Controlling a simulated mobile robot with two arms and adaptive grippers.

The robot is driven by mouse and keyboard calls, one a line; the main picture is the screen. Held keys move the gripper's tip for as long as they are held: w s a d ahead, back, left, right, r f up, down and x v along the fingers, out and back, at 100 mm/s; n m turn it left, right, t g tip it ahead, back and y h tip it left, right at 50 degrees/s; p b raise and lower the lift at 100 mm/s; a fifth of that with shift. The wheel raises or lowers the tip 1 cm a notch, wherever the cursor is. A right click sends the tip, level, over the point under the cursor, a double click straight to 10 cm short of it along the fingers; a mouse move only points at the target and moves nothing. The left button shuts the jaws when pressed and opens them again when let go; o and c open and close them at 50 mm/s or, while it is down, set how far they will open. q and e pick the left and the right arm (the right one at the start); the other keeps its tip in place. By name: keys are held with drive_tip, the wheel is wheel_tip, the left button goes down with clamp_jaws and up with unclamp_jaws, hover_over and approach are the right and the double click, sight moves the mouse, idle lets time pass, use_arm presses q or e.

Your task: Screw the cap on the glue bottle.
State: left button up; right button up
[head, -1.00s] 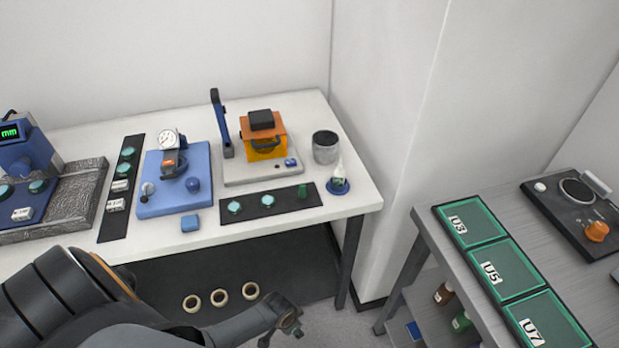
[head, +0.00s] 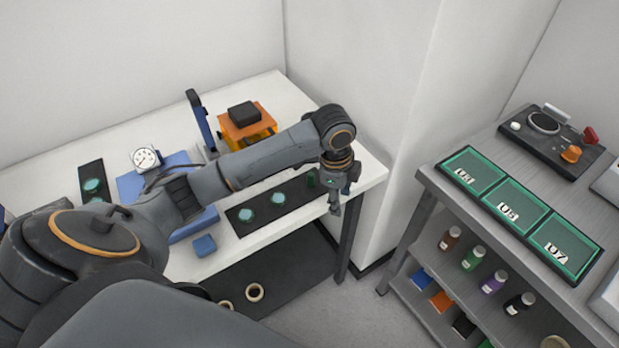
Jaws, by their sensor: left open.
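A small dark green cylinder (head: 312,177), which looks like the cap, stands at the right end of the dark mat on the white table. My left gripper (head: 336,204) is open and points down at the table's front right corner, just right of the green cylinder. The glue bottle is hidden behind my left gripper and wrist; a bit of blue beside the fingers may be its base. I cannot tell whether the fingers touch anything. My right gripper is out of view.
The dark mat (head: 236,219) also holds teal discs. A blue block (head: 204,246) lies at the table's front edge. An orange device (head: 243,123) stands behind my arm. A grey bench (head: 445,189) with green trays and a shelf of bottles stands to the right.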

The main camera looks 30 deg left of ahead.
use_arm(q)
drive_tip(key=w+a+r+m+g+y, duration=0.1)
drive_tip(key=w+a+r+m, duration=0.1)
drive_tip(key=a+r, duration=0.7)
wheel_tip(320, 180, up, 4)
drive_tip(key=shift+w+a+r+m, duration=0.15)
drive_tip(key=shift+w+m, duration=0.1)
drive_tip(key=shift+m, duration=0.25)
drive_tip(key=p, duration=0.1)
hover_over(313, 175)
wheel_tip(313, 175, down, 9)
drive_tip(key=shift+r, duration=0.1)
